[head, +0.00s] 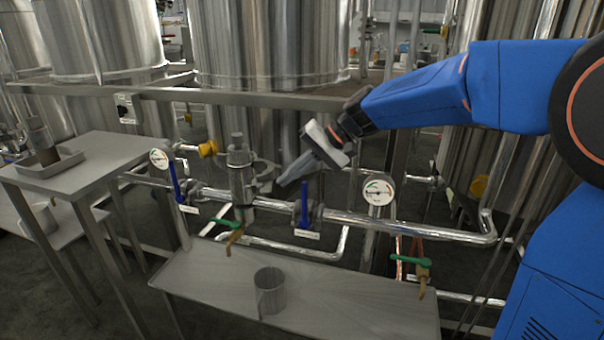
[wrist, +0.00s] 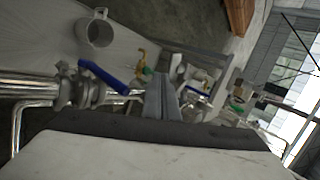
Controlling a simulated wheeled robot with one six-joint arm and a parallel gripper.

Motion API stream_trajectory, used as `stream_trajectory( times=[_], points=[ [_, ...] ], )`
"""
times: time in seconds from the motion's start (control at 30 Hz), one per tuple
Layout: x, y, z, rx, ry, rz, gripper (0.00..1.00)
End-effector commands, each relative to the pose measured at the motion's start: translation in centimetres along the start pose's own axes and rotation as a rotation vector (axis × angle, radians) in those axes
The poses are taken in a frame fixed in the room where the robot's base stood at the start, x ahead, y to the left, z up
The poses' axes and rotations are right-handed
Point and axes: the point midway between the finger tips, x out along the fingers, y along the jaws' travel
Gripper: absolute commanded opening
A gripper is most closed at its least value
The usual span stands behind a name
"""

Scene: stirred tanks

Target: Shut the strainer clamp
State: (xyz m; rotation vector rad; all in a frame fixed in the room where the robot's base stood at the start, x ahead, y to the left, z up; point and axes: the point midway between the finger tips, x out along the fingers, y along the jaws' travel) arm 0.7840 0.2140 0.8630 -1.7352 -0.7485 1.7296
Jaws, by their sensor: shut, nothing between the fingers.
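The strainer (head: 240,180) is an upright metal cylinder in the pipe run, with a knob-like top, in the middle of the head view. A curved metal clamp piece (head: 263,172) stands out from its right side, so the clamp looks open. My gripper (head: 281,184) is shut and empty, pointing down and left, just right of the clamp piece. I cannot tell whether its tips touch the clamp. In the wrist view the shut fingers (wrist: 163,98) point at the pipework, and the clamp cannot be made out there.
Blue-handled valves (head: 304,206) stand on the pipe on both sides of the strainer. A pressure gauge (head: 378,192) is right of my gripper. A metal cup (head: 269,291) stands on the bench (head: 340,305) below. A steel rail (head: 290,101) runs behind, before large tanks (head: 265,45).

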Motion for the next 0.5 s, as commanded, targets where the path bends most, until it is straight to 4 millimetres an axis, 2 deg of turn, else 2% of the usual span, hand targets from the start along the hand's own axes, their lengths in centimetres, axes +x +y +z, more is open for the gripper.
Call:
stream_trajectory(
  times=[0.13, 0.5],
  points=[
    [0.6, -0.58, 0.0, -0.001, 0.0, 0.0, 0.0],
    [0.7, -0.68, -0.02, 0.0, 0.001, 0.0, 0.0]
  ],
)
